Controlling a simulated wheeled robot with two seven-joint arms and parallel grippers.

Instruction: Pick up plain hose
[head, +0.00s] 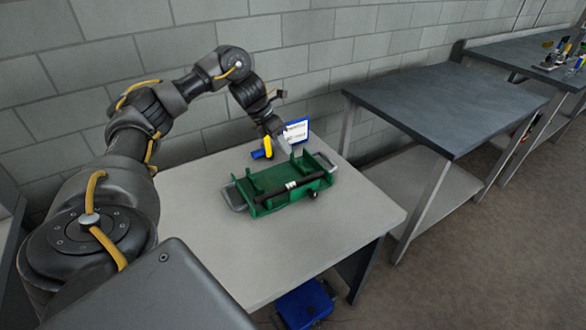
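A green tray-like holder (262,209) with grey side handles sits on the light table. A dark hose-like bar (308,180) lies along its front side, with a white banded piece near its middle; I cannot tell for certain that it is the plain hose. My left gripper (284,148) points down just behind the holder's back edge, beside a yellow and blue object (264,150). Its fingertips are small and partly hidden, so its opening and any contact are unclear. My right gripper is not in view.
A blue-framed sign (297,132) stands at the table's back, close to my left gripper. The light table (340,225) is clear in front of the holder. A dark-topped table (445,105) stands to the right, bare. A blue container (305,305) is low under the table's front.

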